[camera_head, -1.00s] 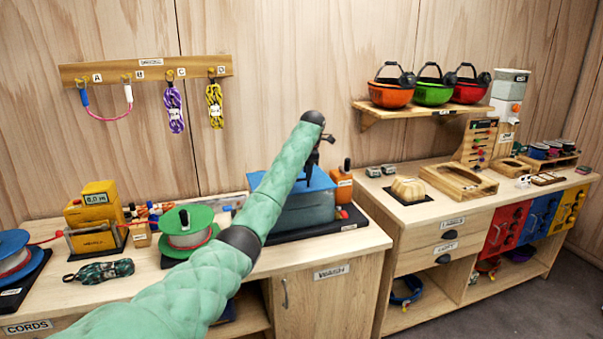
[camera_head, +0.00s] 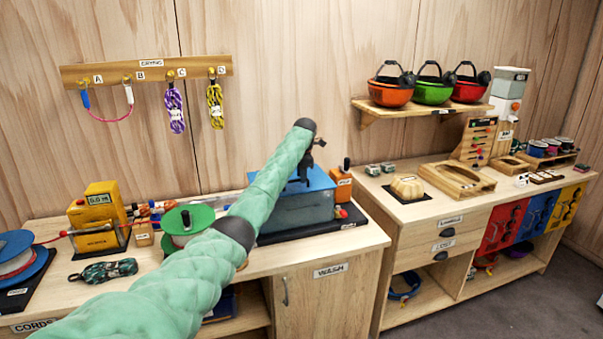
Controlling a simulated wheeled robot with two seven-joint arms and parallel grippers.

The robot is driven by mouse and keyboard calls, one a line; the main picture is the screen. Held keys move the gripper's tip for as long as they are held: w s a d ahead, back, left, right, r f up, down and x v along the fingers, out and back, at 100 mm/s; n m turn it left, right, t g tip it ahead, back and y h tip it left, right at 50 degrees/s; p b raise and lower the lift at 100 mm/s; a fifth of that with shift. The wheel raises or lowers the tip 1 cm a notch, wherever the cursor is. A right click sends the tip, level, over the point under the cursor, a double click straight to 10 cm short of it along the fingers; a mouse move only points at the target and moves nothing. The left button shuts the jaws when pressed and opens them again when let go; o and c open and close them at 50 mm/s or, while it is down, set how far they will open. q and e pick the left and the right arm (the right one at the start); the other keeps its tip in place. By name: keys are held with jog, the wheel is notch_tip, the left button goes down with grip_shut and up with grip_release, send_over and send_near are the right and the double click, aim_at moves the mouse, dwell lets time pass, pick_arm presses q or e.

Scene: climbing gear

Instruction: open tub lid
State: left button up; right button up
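The tub (camera_head: 300,212) is grey-blue with a blue lid (camera_head: 322,180) on top. It stands on a dark base on the left bench, above the door labelled WASH. The lid looks closed, though my arm covers its left part. My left arm, in a green padded sleeve, reaches across the bench from the lower left. My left gripper (camera_head: 303,172) is small and dark, pointing down just over the lid. I cannot tell whether it touches the lid or its handle, or whether its fingers are open. My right gripper is out of view.
An orange box (camera_head: 341,186) stands right behind the tub. A green spool (camera_head: 188,222) and a yellow device (camera_head: 98,220) are to the left. A shelf (camera_head: 420,108) with three helmets is at the right. The bench front left of the tub is partly clear.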

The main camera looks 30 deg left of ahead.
pick_arm(q)
jog(key=shift+f, duration=0.3)
grip_shut()
jog(key=shift+r, duration=0.1)
